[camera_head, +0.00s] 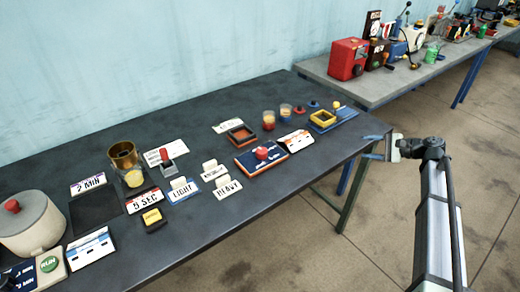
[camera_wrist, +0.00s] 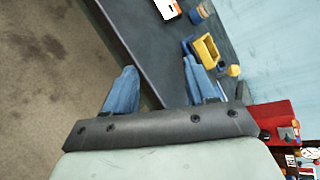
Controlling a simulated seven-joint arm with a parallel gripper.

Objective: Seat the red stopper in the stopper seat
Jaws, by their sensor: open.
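My gripper (camera_head: 377,148) is open and empty, just off the table's right end; in the wrist view its two blue fingers (camera_wrist: 160,78) stand wide apart with nothing between them. I cannot tell for certain which fixture is the stopper seat.
A yellow frame on a blue base (camera_head: 345,117) stands at the table's right end, nearest my gripper. Two small cups (camera_head: 286,112), an orange tray (camera_head: 240,134) and label cards stand farther left. A grey bench (camera_head: 400,85) with a red machine (camera_head: 347,60) lies behind.

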